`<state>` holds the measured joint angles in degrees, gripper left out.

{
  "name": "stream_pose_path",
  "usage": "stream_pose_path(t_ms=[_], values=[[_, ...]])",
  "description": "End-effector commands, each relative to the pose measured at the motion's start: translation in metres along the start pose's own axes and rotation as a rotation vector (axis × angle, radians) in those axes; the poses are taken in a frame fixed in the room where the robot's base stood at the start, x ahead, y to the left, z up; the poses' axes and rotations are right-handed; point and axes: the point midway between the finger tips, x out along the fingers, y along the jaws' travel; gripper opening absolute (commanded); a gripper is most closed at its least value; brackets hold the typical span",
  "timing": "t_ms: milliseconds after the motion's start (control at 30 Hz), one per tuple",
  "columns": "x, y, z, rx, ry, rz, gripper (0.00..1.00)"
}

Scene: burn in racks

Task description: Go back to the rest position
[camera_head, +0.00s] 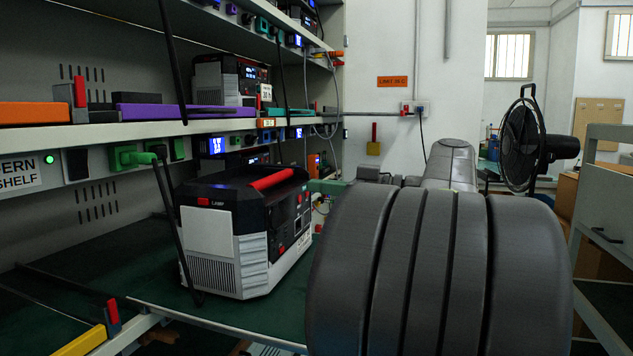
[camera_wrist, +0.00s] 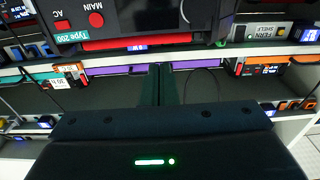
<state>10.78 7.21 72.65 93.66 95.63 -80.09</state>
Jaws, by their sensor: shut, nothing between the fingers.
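My gripper (camera_wrist: 160,70) shows in the wrist view, its two dark green fingers together with nothing between them. They point toward the rack shelves, below a device (camera_wrist: 90,22) marked MAIN and Type 200 at the top. The fingers are apart from anything I can make out. A grey and black device (camera_head: 240,230) with a red handle stands on the green lower shelf, left of my arm.
The rack's middle shelf (camera_head: 100,133) carries orange and purple units (camera_head: 180,111) and another device (camera_head: 225,80). A black cable hangs in front of the lower shelf. A black fan (camera_head: 522,145) and a grey cabinet (camera_head: 605,200) stand right of my arm. A white wall is behind.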

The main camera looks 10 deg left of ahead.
Motion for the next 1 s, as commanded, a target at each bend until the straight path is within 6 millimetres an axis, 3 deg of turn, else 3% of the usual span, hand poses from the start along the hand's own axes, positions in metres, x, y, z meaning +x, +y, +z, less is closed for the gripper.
stream_pose_path(t_ms=[367, 933, 1000], values=[[0.008, 0.000, -0.004, -0.002, 0.000, -0.002, 0.00], [0.089, 0.000, -0.046, -0.001, 0.000, -0.004, 0.00], [0.085, 0.004, -0.033, 0.006, -0.005, 0.000, 0.00]])
